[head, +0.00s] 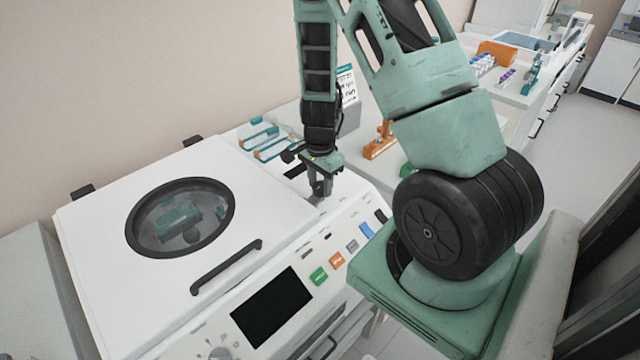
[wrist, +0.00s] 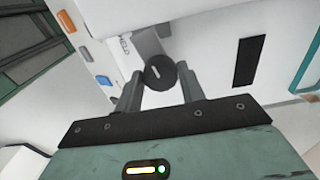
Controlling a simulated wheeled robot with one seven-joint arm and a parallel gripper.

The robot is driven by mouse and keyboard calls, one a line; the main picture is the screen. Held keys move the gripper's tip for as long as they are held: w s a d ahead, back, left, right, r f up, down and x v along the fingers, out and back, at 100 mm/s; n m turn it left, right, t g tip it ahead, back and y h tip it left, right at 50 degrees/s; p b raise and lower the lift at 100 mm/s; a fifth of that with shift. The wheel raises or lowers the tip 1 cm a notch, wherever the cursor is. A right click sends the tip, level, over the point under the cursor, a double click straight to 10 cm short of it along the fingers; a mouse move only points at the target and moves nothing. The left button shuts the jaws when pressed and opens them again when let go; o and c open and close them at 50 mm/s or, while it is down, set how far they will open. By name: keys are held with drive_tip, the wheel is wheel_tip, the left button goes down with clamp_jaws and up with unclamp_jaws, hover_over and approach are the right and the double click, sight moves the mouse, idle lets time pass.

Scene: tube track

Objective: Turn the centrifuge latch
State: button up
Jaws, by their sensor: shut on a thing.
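The white centrifuge (head: 95,235) fills the lower left of the head view, with its lid down. Its latch shows in the wrist view as a round black knob (wrist: 160,73) with a pale mark, on the white top face. My gripper (head: 320,190) points down at the rear right of the centrifuge's front panel. In the wrist view its two fingers (wrist: 160,80) stand on either side of the knob, shut on it. In the head view the latch is mostly hidden by the fingers.
The lid has a round window (head: 133,226) and a black handle (head: 227,267). A dark screen (head: 271,307) and coloured buttons (head: 337,261) lie on the sloped panel. Teal-and-white racks (head: 262,137) and an orange holder (head: 380,140) stand on the bench behind.

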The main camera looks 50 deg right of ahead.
sight(321, 186)
drive_tip(key=n+b, duration=0.1)
drive_tip(key=n, duration=0.3)
drive_tip(key=shift+n+b, duration=0.3)
drive_tip(key=shift+b, duration=0.05)
drive_tip(key=n+b, duration=0.1)
drive_tip(key=n, duration=0.2)
drive_tip(key=shift+n, duration=0.4)
drive_tip(key=n+b, duration=0.1)
drive_tip(key=n, duration=0.2)
drive_tip(key=shift+s, duration=0.1)
drive_tip(key=shift+n+b, duration=0.3)
drive_tip(key=shift+n, duration=1.7)
drive_tip(key=o, duration=1)
drive_tip(key=shift+r, duration=0.15)
wheel_tip(321, 186, up, 17)
drive_tip(key=shift+r+b, duration=0.1)
drive_tip(key=shift+b, duration=0.75)
